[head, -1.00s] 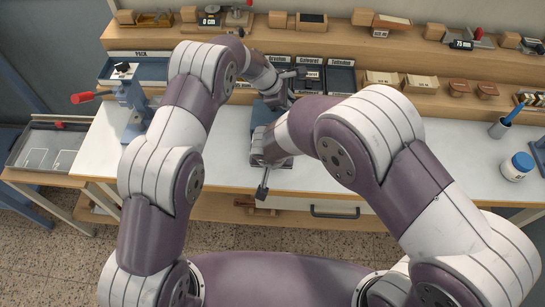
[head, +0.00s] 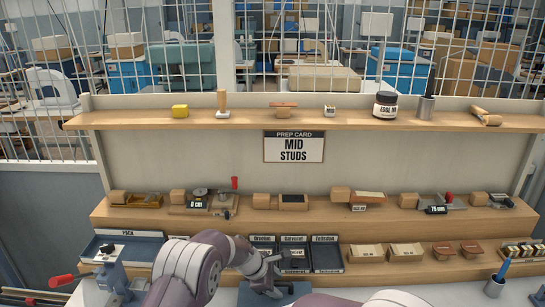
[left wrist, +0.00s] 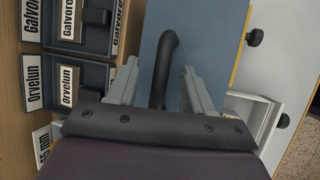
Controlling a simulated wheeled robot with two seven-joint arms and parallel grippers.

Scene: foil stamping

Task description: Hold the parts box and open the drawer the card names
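The prep card (head: 293,147) on the back panel in the head view reads "MID STUDS". The parts box (head: 288,294) shows only in part at the bottom edge, beside my left gripper (head: 270,277). In the left wrist view the box is blue-grey (left wrist: 205,35) with a dark curved handle (left wrist: 163,65). My left gripper (left wrist: 160,88) has its fingers apart, one on each side of the handle, with gaps visible. A white drawer (left wrist: 268,112) with a black knob stands out from the box's right side. Another black knob (left wrist: 254,37) shows higher up. My right gripper is out of view.
Behind the box are labelled dark trays (head: 327,257) and a PACK tray (head: 128,247). A wooden step shelf (head: 240,222) holds stamps and small blocks. A red-handled press (head: 108,272) stands at left.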

